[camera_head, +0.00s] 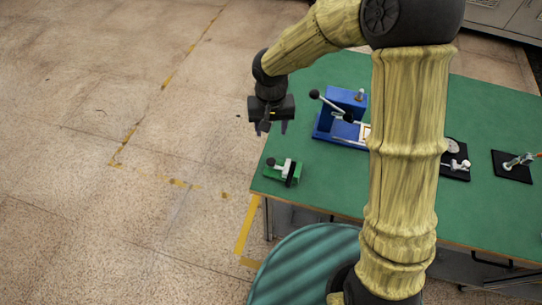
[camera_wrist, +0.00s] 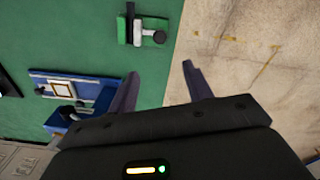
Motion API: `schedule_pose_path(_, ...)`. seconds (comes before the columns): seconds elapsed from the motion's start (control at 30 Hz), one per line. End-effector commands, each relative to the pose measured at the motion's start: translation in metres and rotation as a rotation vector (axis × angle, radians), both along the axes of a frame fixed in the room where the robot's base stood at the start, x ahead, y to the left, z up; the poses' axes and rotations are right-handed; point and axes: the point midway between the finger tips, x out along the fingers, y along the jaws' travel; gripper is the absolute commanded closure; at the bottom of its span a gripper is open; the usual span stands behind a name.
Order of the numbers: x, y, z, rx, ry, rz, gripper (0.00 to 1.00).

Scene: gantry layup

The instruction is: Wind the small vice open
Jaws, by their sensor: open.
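The small vice (camera_head: 297,172) is green with a light metal part and a dark bar across it. It sits near the left front corner of the green-topped table (camera_head: 325,190). In the wrist view the vice (camera_wrist: 124,29) is near the top, with a dark handle bar at its left side and a dark knob at its right. My gripper (camera_head: 271,130) is open and empty, pointing down, above and behind the vice near the table's left edge. Its two fingers (camera_wrist: 160,74) are spread and apart from the vice. Whether the vice's jaws are open is too small to tell.
A blue fixture (camera_head: 325,124) with a black-knobbed lever stands behind and right of the vice; it also shows in the wrist view (camera_wrist: 88,90). Black-based devices (camera_head: 512,172) are at the right. Bare floor (camera_head: 90,210) lies left of the table.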

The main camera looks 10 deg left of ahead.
Motion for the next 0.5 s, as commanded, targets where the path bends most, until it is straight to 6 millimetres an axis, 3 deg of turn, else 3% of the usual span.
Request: schedule_pose_path(0.5,-0.002,0.000,-0.091,-0.003,0.005,0.001,0.50)
